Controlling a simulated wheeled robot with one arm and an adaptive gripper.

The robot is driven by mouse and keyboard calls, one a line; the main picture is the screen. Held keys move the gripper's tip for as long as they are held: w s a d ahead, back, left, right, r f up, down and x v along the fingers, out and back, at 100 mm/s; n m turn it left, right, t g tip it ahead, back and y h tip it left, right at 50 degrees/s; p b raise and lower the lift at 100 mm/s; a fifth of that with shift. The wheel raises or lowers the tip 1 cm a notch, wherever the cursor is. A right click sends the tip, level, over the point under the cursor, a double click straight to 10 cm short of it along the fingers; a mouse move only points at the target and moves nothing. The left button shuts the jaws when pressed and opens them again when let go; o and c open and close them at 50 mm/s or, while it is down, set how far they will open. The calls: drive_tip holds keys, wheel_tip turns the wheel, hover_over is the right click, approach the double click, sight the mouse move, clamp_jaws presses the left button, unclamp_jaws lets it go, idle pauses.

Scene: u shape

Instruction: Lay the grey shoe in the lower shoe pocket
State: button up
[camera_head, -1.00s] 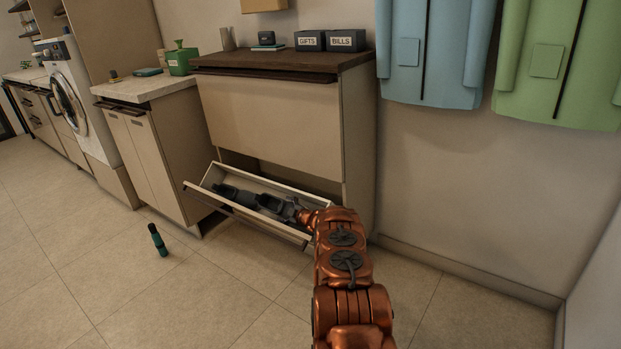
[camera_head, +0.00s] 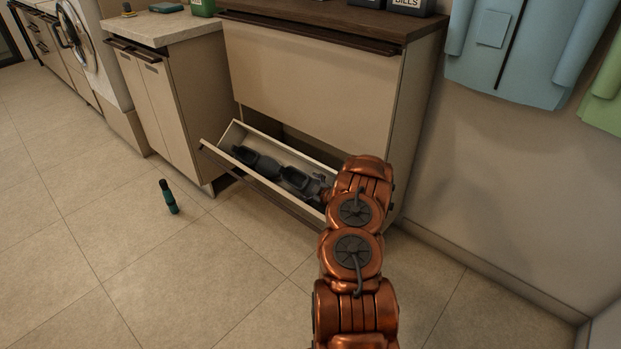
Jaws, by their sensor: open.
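The lower shoe pocket (camera_head: 235,132) of the beige cabinet is tilted open, with its front edge low near the floor. Dark grey footwear lies inside it, with one dark opening at the left (camera_head: 258,162) and another (camera_head: 298,179) nearer my gripper. The grey shoe appears to be among these shapes, but I cannot tell exactly where one shoe ends and another begins. My gripper (camera_head: 318,188) is open at the right end of the pocket, close beside the nearer dark shape. My copper arm hides the pocket's right end; whether the gripper touches a shoe is unclear.
The upper cabinet front (camera_head: 310,85) is shut above the pocket. Blue clothing (camera_head: 500,50) hangs on the right wall. The tiled floor in front is mostly clear.

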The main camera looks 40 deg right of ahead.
sight(306, 184)
drive_tip(key=a+r, duration=0.1)
drive_tip(key=s+a+r, duration=0.1)
drive_tip(key=r, duration=0.1)
drive_tip(key=a+r+p, duration=0.1)
drive_tip(key=a+r, duration=0.1)
drive_tip(key=shift+s, duration=0.4)
drive_tip(key=shift+s+r, duration=0.45)
drive_tip(key=shift+r, duration=0.4)
drive_tip(key=shift+d, duration=0.1)
drive_tip(key=shift+r, duration=0.1)
